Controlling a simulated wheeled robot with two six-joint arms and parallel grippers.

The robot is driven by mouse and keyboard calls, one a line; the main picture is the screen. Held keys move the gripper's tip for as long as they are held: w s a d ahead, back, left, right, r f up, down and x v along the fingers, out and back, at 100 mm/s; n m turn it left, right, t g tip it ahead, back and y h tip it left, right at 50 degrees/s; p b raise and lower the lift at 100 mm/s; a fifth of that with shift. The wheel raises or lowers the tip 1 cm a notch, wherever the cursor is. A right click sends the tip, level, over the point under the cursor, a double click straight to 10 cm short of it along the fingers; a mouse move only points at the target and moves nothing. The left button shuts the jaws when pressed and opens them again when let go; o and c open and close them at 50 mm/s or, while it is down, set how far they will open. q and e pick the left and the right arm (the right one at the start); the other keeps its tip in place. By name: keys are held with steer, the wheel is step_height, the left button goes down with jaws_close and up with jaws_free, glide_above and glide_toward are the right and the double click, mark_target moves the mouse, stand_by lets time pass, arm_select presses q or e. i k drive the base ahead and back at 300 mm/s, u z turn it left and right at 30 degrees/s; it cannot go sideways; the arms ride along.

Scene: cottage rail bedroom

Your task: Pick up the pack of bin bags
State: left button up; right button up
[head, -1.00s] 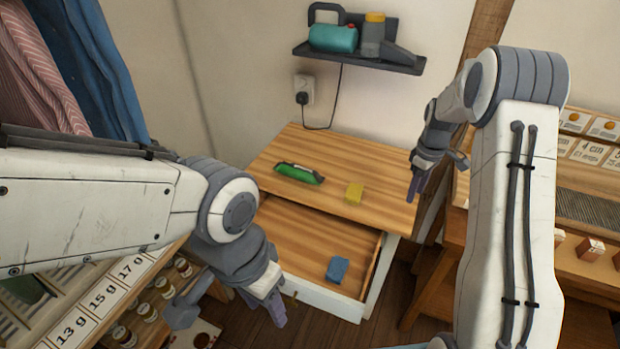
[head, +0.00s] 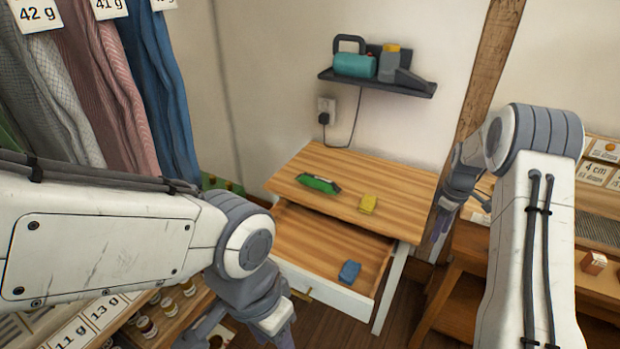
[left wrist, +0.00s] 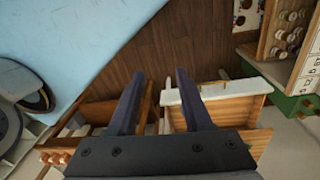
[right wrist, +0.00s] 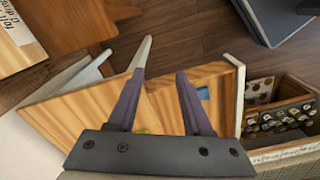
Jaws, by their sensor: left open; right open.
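A green and black pack (head: 318,183) lies on the wooden top of the drawer table (head: 400,190), left of a small yellow block (head: 368,203). A small blue block (head: 349,272) lies in the open drawer (head: 310,245). No label is readable; the green pack looks most like the bin bags. My right gripper (head: 441,226) is open at the table's right edge, apart from the pack; its fingers (right wrist: 163,62) show empty over the wood in the right wrist view. My left gripper (head: 282,332) is open in front of the drawer; its fingers (left wrist: 161,76) are empty.
A dark wall shelf (head: 380,84) with a teal device (head: 355,65) hangs above the table. A socket (head: 326,110) with a cord is below it. Hanging cloths (head: 110,85) and a rack of jars stand left. A wooden stand (head: 450,290) is close on the right.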

mark_target(326, 185)
steer(key=u, duration=0.35)
steer(key=i, duration=0.95)
steer(key=u, duration=0.3)
